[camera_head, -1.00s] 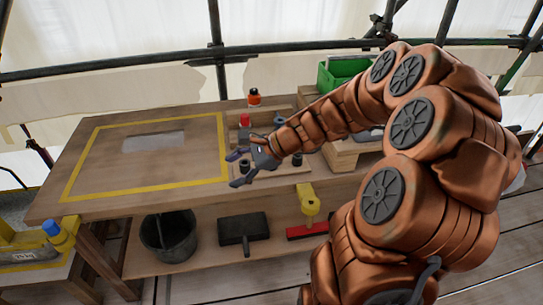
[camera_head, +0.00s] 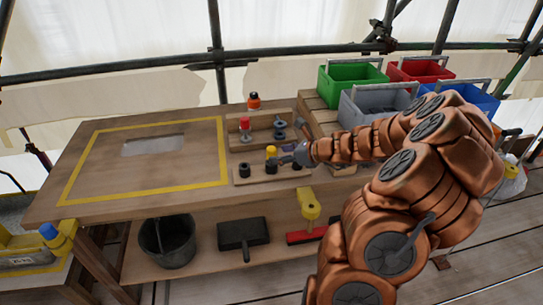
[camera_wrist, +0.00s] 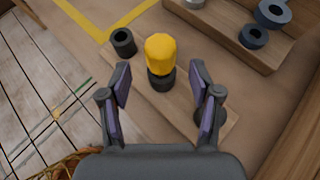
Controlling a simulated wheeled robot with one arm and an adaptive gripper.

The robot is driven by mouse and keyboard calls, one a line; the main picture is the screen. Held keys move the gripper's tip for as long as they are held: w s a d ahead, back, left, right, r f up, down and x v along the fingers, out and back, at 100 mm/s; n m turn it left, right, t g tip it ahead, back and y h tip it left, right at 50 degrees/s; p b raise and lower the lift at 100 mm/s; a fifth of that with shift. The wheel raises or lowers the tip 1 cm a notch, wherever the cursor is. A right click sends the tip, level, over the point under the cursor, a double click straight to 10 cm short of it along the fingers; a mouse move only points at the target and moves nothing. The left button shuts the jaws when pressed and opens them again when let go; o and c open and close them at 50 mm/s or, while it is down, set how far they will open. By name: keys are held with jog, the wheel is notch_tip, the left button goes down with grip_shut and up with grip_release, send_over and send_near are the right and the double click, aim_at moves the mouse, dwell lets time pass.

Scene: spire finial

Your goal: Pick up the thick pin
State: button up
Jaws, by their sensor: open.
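A thick pin with a rounded yellow top (camera_head: 271,151) stands upright at the middle black collar of a low wooden board on the bench. In the wrist view the yellow top (camera_wrist: 160,52) rises from the black collar (camera_wrist: 161,80). My gripper (camera_head: 287,156) is open and empty, just right of the pin in the head view. In the wrist view the pin stands ahead of and between my two open fingers (camera_wrist: 160,76), with no clear contact. Whether its lower part is seated inside the collar is hidden.
An empty black collar (camera_wrist: 122,41) is left of the pin; another (camera_wrist: 208,113) is partly behind my right finger. A red-topped piece (camera_head: 245,123) and grey pieces (camera_head: 280,124) stand on the rack behind. Green (camera_head: 345,82) and grey crates (camera_head: 357,110) are at right.

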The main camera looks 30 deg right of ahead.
aim_at(271, 154)
jog(key=x, duration=0.3)
jog(key=shift+w+r, duration=0.1)
jog(key=shift+w, duration=0.1)
jog(key=shift+w+a+f, duration=0.2)
jog(key=shift+w+f, duration=0.15)
jog(key=shift+w, duration=0.1)
grip_shut()
